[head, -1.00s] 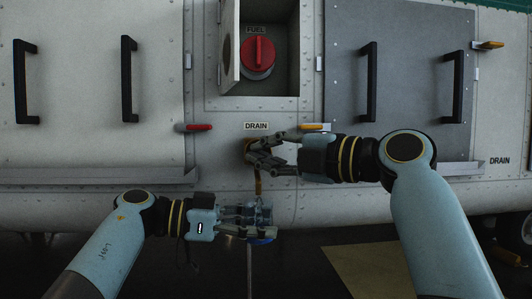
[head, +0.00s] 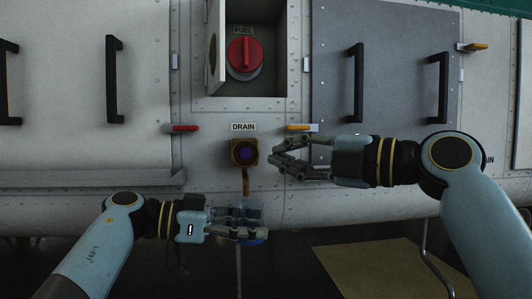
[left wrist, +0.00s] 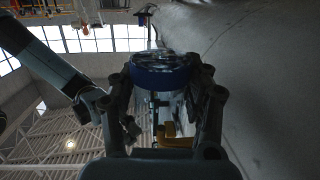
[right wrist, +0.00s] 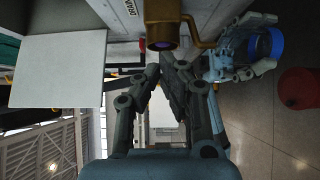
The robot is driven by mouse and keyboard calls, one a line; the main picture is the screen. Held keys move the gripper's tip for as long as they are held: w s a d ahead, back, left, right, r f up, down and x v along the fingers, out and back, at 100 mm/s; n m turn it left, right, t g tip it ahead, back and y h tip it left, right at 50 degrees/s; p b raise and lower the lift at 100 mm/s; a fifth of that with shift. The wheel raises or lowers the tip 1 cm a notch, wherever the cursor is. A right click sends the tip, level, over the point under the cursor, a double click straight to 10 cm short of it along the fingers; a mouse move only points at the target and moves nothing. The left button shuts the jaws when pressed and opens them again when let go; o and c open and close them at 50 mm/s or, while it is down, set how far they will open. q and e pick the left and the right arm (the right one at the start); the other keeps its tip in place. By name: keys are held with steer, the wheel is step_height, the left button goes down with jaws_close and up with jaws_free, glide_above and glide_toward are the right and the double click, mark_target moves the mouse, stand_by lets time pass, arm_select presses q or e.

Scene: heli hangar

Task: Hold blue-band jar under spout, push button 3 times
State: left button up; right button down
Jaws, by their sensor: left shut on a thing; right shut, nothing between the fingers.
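The clear jar (head: 251,211) with the blue band (head: 256,242) is in my left gripper (head: 250,226), whose fingers are shut on it. It stands below the thin brass spout (head: 246,184) under the DRAIN label. The blue band also shows in the left wrist view (left wrist: 160,72) and the right wrist view (right wrist: 266,43). The dark purple button (head: 245,152) sits in a brass housing above the spout. My right gripper (head: 276,160) is shut and empty, just right of the button and apart from it. Jar contents cannot be made out.
A red FUEL knob (head: 244,54) sits in an open recess above. A red lever (head: 181,128) and a yellow lever (head: 299,128) flank the DRAIN label. A yellowish mat (head: 375,269) lies on the floor, and a red round object (right wrist: 299,88) shows in the right wrist view.

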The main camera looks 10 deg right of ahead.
mark_target(245, 153)
steer(key=shift+s+d, duration=0.3)
steer(key=shift+s, duration=0.3)
steer(key=shift+a, duration=0.1)
stand_by(0.4)
steer(key=s+d, duration=0.2)
steer(key=s, duration=0.5)
steer(key=shift+r+m, duration=0.3)
steer(key=shift+w, duration=0.1)
steer(key=x, duration=0.4)
steer(key=w+d+x, duration=0.1)
steer(key=x, duration=0.3)
steer(key=w+x, duration=0.1)
steer(key=x, duration=0.3)
steer(key=shift+w+d+f, duration=0.2)
steer(key=shift+w, duration=0.05)
